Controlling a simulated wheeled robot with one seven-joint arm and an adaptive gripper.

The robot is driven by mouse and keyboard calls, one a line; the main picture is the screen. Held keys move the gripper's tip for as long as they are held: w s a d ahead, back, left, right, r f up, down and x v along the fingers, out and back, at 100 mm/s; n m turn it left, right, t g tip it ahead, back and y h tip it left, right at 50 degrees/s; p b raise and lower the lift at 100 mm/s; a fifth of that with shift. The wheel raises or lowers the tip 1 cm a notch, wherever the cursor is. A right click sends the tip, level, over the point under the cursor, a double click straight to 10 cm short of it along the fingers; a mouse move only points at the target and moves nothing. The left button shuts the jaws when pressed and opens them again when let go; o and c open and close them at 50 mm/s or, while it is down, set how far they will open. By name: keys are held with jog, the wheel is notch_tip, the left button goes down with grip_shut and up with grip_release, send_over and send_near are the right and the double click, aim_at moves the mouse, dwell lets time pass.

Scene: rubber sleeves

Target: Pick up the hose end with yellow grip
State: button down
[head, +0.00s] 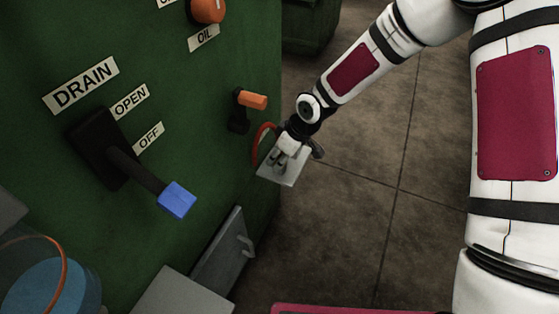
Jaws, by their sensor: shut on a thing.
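My gripper (281,160) is small in the head view, at the right edge of the green machine, just above a small grey ledge (290,177). Its fingers are shut on what looks like the hose end. A thin red-orange hose (257,146) curves in a loop at the left of the gripper, against the machine's side. The yellow grip cannot be made out; the fingers and wrist cover that spot. Whether the hose end touches the ledge cannot be told.
The green machine (200,120) fills the left. An orange-handled lever (252,99) sticks out just above left of my gripper. A blue-tipped drain lever (176,199) and a grey panel with a handle (222,254) are nearer. Open tiled floor (370,200) lies to the right.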

jog(key=shift+r+p, duration=0.55)
jog(key=shift+r, duration=0.25)
notch_tip(320, 180, up, 2)
jog(key=shift+r+p, duration=0.1)
jog(key=shift+p, duration=0.55)
jog(key=s+d+p, duration=0.1)
jog(key=s+d, duration=0.1)
jog(key=s, duration=0.5)
jog(key=s+d+r+p, duration=0.1)
jog(key=s+d, duration=0.2)
jog(key=s, duration=0.5)
jog(key=shift+d, duration=0.2)
jog(key=shift+r, duration=0.15)
